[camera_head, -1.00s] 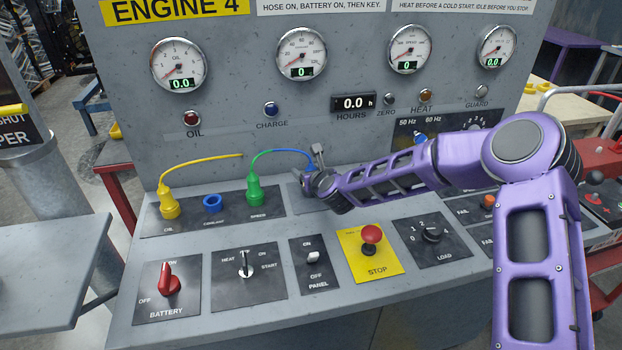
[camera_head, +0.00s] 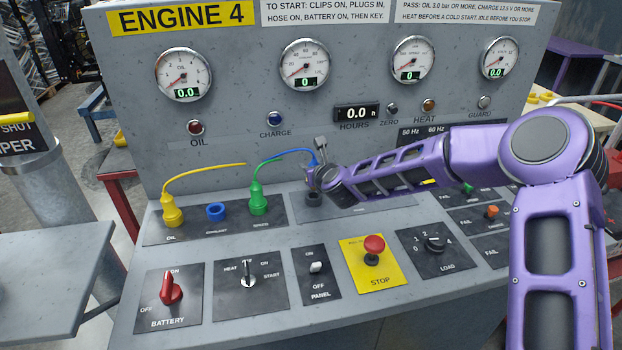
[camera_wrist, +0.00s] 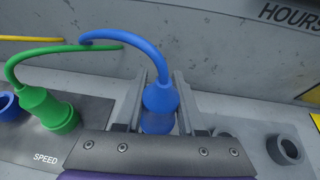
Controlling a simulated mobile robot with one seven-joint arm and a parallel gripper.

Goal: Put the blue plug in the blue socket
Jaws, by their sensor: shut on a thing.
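The blue plug (camera_wrist: 160,102) is between the two fingers of my gripper (camera_wrist: 158,112) in the wrist view, upright, with its blue cable (camera_wrist: 128,40) arching to the left. In the head view my gripper (camera_head: 322,165) is above the panel, right of the green plug, and the arm hides most of the blue plug. The blue socket (camera_head: 216,211) is an empty blue ring between the yellow plug (camera_head: 172,212) and the green plug (camera_head: 258,200). Part of it also shows at the left edge of the wrist view (camera_wrist: 9,105).
A dark empty socket (camera_head: 313,199) sits just below my gripper; another dark ring (camera_wrist: 286,149) is at right in the wrist view. Yellow and green cables (camera_head: 205,171) arch over the socket row. The upright gauge panel (camera_head: 245,110) stands close behind.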

